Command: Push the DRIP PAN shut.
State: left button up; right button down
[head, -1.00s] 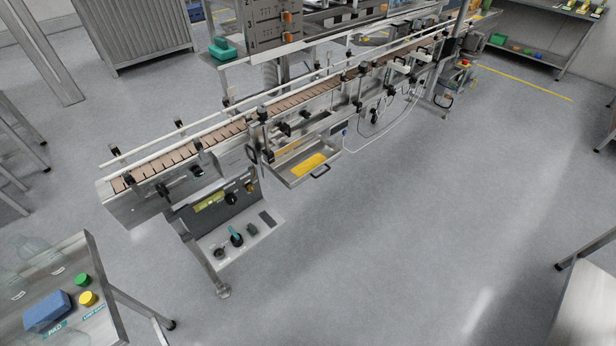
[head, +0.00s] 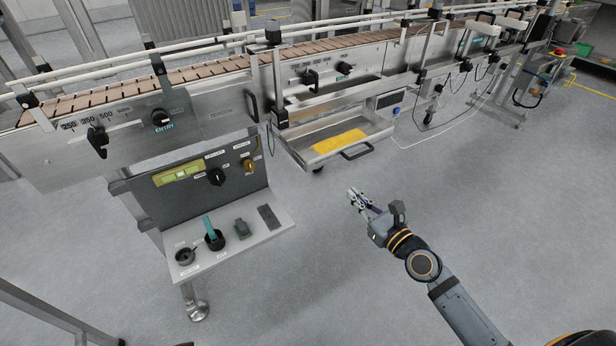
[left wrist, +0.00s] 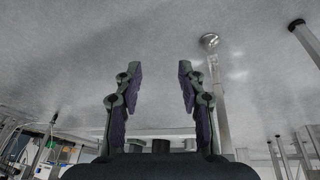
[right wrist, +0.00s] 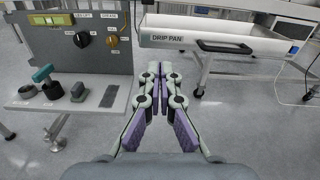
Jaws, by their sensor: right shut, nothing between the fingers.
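The drip pan (head: 327,150) is a shallow metal tray drawer under the conveyor, pulled out towards me, with a yellow patch inside and a dark handle on its front. In the right wrist view the drip pan (right wrist: 185,39) shows its label and its black handle (right wrist: 224,47) at the upper right. My right gripper (head: 354,195) is shut and empty, in front of and below the pan, apart from it. It also shows in the right wrist view (right wrist: 160,75). My left gripper (left wrist: 157,72) is open and empty over the floor; the head view does not show it.
A control panel (head: 226,165) with knobs stands left of the pan. Its shelf (head: 268,237) juts towards me with small items on it. The conveyor (head: 200,72) runs above the pan. A white cable (head: 440,136) lies to the right. The floor before the pan is clear.

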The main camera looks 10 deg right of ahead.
jog(key=b, duration=0.2)
send_near(317, 159)
jog(key=x, duration=0.4)
jog(key=shift+w+f, duration=0.1)
jog(key=shift+w, duration=0.25)
jog(key=shift+x, duration=0.8)
pick_arm(q)
jog(key=shift+w+d+f+t, duration=0.1)
jog(key=shift+w+d+t, duration=0.05)
jog(key=shift+w+t, duration=0.6)
jog(key=shift+w+d+f+t, duration=0.1)
jog(key=shift+w+t, duration=0.45)
jog(key=shift+w, duration=0.25)
pick_arm(e)
jog(key=shift+w+a, duration=0.15)
jog(key=shift+w, duration=0.15)
